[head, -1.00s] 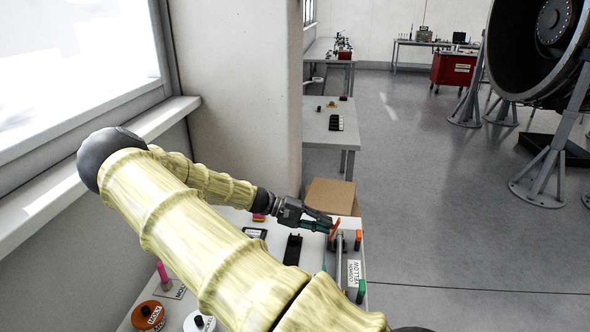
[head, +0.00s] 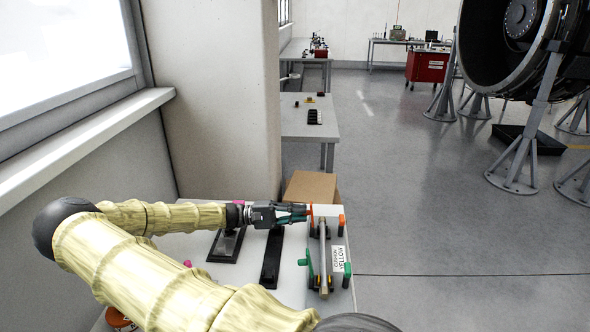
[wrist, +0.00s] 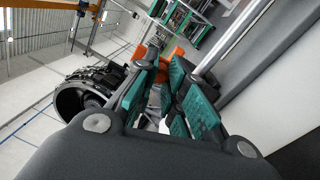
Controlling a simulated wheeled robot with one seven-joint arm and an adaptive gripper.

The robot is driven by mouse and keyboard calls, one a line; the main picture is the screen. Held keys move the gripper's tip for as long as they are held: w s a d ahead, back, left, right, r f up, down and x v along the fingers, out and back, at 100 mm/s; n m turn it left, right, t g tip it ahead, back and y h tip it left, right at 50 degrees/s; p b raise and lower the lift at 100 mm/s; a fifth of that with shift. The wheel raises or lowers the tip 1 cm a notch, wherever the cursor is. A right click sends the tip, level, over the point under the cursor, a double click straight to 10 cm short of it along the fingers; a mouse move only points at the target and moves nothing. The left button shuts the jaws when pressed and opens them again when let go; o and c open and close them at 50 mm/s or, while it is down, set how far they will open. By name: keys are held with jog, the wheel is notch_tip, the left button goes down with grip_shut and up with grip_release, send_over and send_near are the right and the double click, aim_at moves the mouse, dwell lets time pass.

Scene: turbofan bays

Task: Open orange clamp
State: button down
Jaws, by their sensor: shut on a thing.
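The orange clamp (head: 310,212) is at the far left corner of a fixture on the bench, with a second orange part (head: 341,221) at the far right corner. My gripper (head: 306,213) reaches it from the left, with its fingers around the orange piece. In the wrist view the orange clamp (wrist: 172,55) shows at the tips of my gripper's teal finger pads (wrist: 165,75), and the jaws are shut on it. The fingers hide part of the clamp in both views.
A cardboard box (head: 310,187) stands behind the bench.

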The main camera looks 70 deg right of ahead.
jog(key=c, duration=1.7)
grip_release()
jog(key=shift+s+d, duration=0.1)
jog(key=v, duration=1.2)
jog(key=shift+r, duration=0.1)
